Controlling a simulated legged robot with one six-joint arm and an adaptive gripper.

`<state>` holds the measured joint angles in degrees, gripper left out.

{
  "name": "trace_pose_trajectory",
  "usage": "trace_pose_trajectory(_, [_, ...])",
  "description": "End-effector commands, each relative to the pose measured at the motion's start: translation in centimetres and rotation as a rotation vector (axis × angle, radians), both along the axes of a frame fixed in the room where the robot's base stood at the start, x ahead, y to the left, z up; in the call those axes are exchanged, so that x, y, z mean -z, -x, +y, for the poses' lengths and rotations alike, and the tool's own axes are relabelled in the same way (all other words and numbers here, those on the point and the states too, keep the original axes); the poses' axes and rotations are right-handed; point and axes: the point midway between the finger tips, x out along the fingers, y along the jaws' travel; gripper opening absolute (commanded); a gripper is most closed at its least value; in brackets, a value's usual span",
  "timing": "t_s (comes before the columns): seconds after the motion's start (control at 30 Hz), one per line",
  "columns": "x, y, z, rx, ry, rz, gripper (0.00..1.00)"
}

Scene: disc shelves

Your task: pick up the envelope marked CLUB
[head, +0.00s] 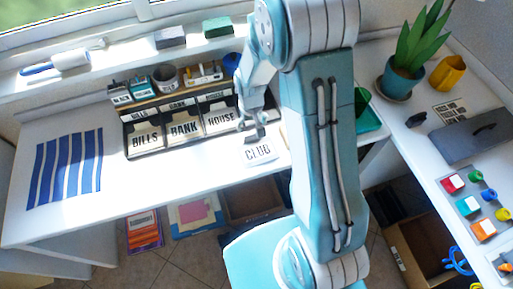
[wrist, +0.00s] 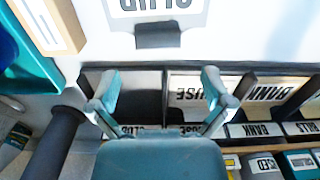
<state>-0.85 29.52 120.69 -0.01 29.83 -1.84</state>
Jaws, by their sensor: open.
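The envelope marked CLUB (head: 262,153) lies flat on the white desk, right of the black sorter (head: 158,154). In the wrist view the envelope (wrist: 185,20) is at the top edge, its lettering inverted and partly cut off. A dark tab (wrist: 158,36) sits at its near edge. My gripper (head: 250,133) is over the desk at the envelope's sorter-side edge in the head view. In the wrist view my gripper (wrist: 160,82) has its fingers spread with nothing between them; the envelope is ahead of the fingertips. Exact height above the desk is unclear.
The sorter holds envelopes marked BILLS (head: 145,140), BANK (head: 184,131) and HOUSE (head: 220,121). In the wrist view, an empty-looking compartment (wrist: 138,95) lies between my fingers. A striped blue mat (head: 65,168) lies at left. Bare desk lies in front of the sorter.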

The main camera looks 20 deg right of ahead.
Motion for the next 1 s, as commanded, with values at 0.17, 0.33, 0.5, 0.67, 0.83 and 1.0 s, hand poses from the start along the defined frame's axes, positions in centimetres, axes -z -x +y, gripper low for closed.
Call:
trace_pose_trajectory(0.17, [1.7,0.0,0.0,0.0,0.0,0.001,1.0])
trace_pose_trajectory(0.33, [3.6,-0.1,-0.2,0.0,0.0,0.004,1.0])
trace_pose_trajectory(0.5, [6.0,-0.3,-0.3,0.0,-0.001,0.002,1.0])
trace_pose_trajectory(0.67, [6.9,-0.3,-0.2,0.0,-0.001,-0.002,1.0])
trace_pose_trajectory(0.83, [6.9,-0.3,-0.2,0.0,-0.001,-0.003,1.0])
trace_pose_trajectory(1.0, [6.9,-0.3,-0.2,0.0,-0.001,-0.002,0.67])
